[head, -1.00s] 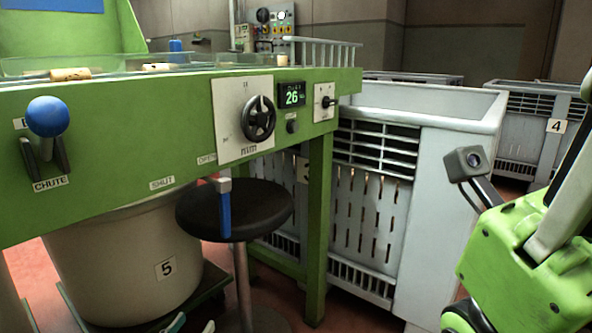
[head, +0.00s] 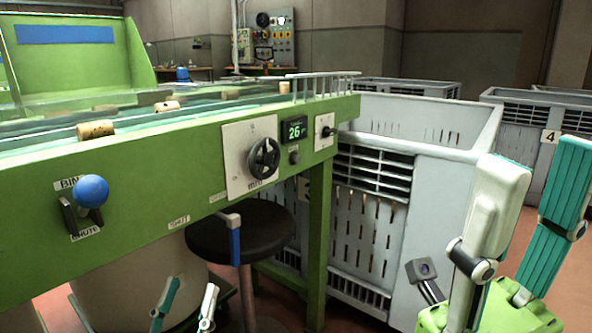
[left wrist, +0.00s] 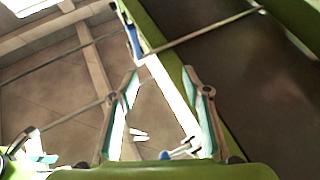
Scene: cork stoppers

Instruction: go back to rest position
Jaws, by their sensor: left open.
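My left gripper (head: 191,288) is low in the head view, in front of the pale bin below the green sorting table (head: 140,205). Its two fingertips stand apart with nothing between them. The left wrist view shows the same open fingers (left wrist: 160,72), with the table's underside and the floor beyond. My right gripper (head: 538,158) is at the right edge of the head view, in front of the grey crate, fingers pointing up and spread, nothing between them. The lever with a blue knob (head: 91,190) is on the table front, between the BIN and CHUTE labels.
Corks, such as one (head: 95,129), lie along the table top. A black stool (head: 230,240) and a blue handle (head: 234,245) are by the table front. A large grey crate (head: 430,190) stands on the right, with more crates behind. Red floor shows between them.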

